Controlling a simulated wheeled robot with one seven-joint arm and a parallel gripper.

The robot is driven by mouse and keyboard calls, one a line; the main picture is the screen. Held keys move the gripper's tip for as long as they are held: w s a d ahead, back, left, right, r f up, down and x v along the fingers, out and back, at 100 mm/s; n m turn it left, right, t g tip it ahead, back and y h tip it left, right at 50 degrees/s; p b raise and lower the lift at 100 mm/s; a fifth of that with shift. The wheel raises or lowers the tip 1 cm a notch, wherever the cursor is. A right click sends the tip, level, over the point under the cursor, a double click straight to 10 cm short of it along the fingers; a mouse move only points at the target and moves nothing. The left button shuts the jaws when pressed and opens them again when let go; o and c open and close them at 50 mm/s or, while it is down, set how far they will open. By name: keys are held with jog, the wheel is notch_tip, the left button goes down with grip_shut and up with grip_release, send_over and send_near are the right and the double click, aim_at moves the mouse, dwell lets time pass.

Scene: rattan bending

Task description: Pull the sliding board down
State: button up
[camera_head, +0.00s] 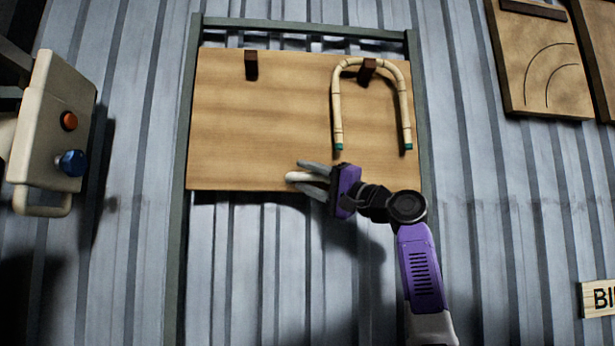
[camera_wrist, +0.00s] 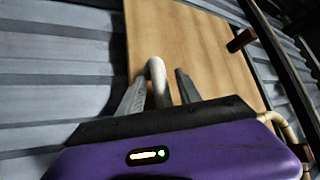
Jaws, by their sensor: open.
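The sliding board (camera_head: 255,130) is a light wooden panel in a grey-green frame (camera_head: 182,200) on the corrugated wall. Two dark pegs stick out near its top. A bent rattan cane (camera_head: 337,105) with green ends hangs from the right peg (camera_head: 367,68). A pale handle (camera_head: 299,177) sits at the board's lower edge. My gripper (camera_head: 308,172) is at the handle. In the wrist view the board (camera_wrist: 190,50) lies ahead, and the handle (camera_wrist: 156,72) stands between the two open fingers of my gripper (camera_wrist: 160,92). I cannot tell whether either finger touches it.
A beige box (camera_head: 50,115) with an orange button, a blue button and a lower bar is at the left. Wooden boards (camera_head: 540,60) with curved lines hang at the upper right. A partly cut sign (camera_head: 597,298) is at the lower right. The frame is empty below the board.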

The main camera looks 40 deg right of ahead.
grip_shut()
jog(key=shift+a, duration=0.2)
dwell(1.1)
